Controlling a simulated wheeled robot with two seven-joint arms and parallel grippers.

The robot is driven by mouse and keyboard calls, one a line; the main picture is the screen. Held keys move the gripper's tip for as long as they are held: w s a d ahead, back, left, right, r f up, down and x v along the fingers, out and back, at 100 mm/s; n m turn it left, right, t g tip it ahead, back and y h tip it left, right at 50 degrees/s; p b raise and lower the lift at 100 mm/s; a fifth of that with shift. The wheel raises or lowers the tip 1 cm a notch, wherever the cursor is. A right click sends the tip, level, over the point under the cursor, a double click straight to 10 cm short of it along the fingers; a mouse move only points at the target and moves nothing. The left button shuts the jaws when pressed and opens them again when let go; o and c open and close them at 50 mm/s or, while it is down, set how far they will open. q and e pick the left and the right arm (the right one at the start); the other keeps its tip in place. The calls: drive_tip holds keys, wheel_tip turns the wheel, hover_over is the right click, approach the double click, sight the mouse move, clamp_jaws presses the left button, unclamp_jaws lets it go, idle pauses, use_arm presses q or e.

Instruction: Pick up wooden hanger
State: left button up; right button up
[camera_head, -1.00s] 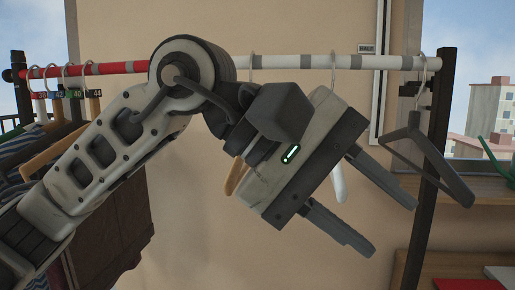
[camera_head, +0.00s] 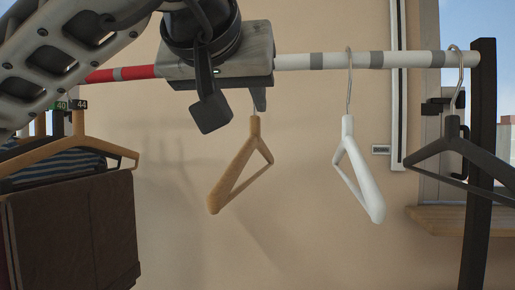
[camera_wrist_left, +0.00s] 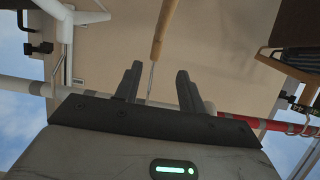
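The wooden hanger (camera_head: 233,168) hangs bare from the rail in the head view, with the upper part of its hook hidden behind my left gripper (camera_head: 258,99). That gripper is at rail height, just above the hanger's wooden neck, and only one finger shows clearly there. In the left wrist view the two fingers of my left gripper (camera_wrist_left: 158,74) are apart. The metal hook of the wooden hanger (camera_wrist_left: 163,28) runs between them, with a gap to each finger. My right gripper is in neither view.
A white hanger (camera_head: 361,172) and a dark grey hanger (camera_head: 468,150) hang to the right on the rail (camera_head: 405,60). Clothes on hangers, with a brown garment (camera_head: 75,235), crowd the left. A dark post (camera_head: 480,170) and a wooden shelf (camera_head: 437,219) stand at right.

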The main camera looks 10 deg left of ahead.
sight(254, 119)
use_arm(q)
drive_tip(key=x, duration=0.7)
drive_tip(key=shift+w+d+f, duration=0.15)
drive_tip(key=shift+w+d, duration=0.2)
clamp_jaws()
